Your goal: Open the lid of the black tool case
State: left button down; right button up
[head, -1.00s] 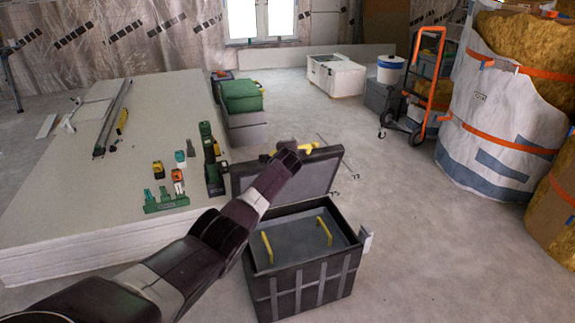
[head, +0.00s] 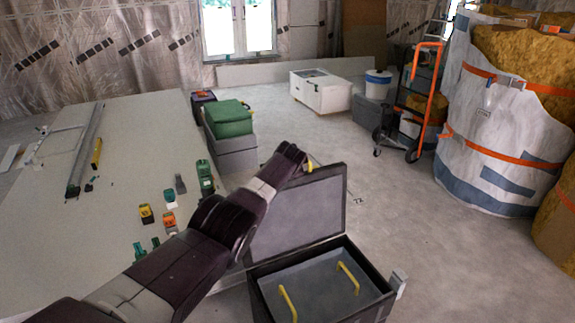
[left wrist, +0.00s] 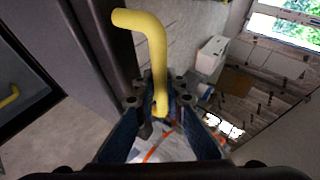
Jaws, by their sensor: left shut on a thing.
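The black tool case (head: 368,309) stands on the floor at the bottom of the head view, its lid (head: 310,210) raised at the far side and the inner face showing. Inside is a grey tray (head: 318,288) with two yellow handles. My left gripper (head: 306,168) is at the lid's top edge, partly hidden by my arm. In the left wrist view, its fingers (left wrist: 160,103) are shut on the lid's yellow handle (left wrist: 150,25), with the dark lid edge beside them. My right gripper is not in view.
A stack of pale panels (head: 85,225) with tools on it lies left of the case. A green case (head: 229,118) sits on grey boxes behind. A hand truck (head: 424,95) and wrapped insulation (head: 490,130) stand at the right. Floor between is clear.

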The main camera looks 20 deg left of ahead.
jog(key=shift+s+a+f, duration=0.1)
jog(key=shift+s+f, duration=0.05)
pick_arm(q)
jog(key=c, duration=2)
grip_release()
jog(key=shift+o, duration=0.2)
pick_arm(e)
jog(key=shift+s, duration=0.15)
pick_arm(q)
jog(key=shift+s+d+r, duration=0.1)
jog(key=shift+s+d+r, duration=0.15)
jog(key=shift+s+r, duration=0.25)
jog(key=shift+s, duration=0.05)
jog(key=v, duration=1)
